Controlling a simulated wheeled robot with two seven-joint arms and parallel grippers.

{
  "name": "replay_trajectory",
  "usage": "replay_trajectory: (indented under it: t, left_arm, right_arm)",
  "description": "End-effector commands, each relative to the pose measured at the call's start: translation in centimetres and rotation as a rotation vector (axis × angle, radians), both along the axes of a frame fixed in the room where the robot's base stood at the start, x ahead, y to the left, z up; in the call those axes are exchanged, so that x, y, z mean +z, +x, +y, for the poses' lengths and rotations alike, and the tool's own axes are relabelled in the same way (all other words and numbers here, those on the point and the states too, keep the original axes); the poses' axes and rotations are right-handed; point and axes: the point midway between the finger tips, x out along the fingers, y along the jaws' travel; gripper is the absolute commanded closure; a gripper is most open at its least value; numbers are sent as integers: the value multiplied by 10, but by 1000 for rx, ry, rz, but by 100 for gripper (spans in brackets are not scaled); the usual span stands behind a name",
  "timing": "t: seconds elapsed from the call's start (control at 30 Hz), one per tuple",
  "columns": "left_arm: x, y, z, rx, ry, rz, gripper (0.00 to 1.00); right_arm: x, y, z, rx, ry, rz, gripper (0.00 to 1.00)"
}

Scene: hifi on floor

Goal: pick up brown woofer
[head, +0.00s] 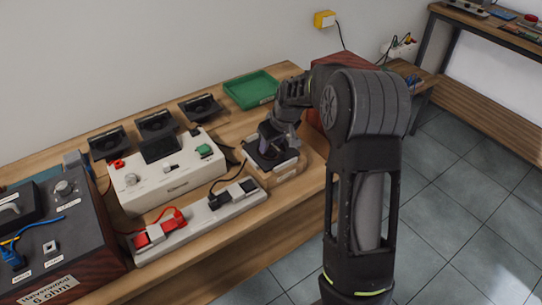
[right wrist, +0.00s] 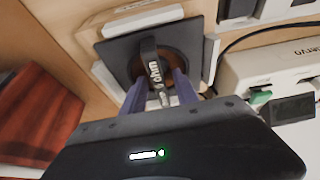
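The brown woofer (right wrist: 184,66) shows in the right wrist view as a black square plate with a brown round cone and a black bar handle marked "ohm" across it. In the head view its black plate (head: 262,158) sits in a pale stand near the table's front right edge, partly hidden by my gripper. My right gripper (head: 268,144) is directly over it, pointing down. In the right wrist view the purple-grey fingers (right wrist: 160,82) stand apart, one on each side of the handle, with a gap visible. My left gripper is out of view.
Left of the woofer are a white control box (head: 168,178) and a power strip (head: 205,220) with cables. Several black speaker units (head: 157,124) stand along the back. A green tray (head: 250,90) lies behind the woofer. A red-brown box (head: 340,62) stands to the right.

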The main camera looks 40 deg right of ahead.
Motion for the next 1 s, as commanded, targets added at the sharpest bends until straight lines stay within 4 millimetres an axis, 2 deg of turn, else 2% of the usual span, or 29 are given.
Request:
replay_trajectory:
  t: [0.03,0.33,1.0]
  left_arm:
    - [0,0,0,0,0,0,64]
    - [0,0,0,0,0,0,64]
    - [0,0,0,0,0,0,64]
  right_arm:
    - [0,0,0,0,0,0,76]
    - [0,0,0,0,0,0,100]
    - [0,0,0,0,0,0,100]
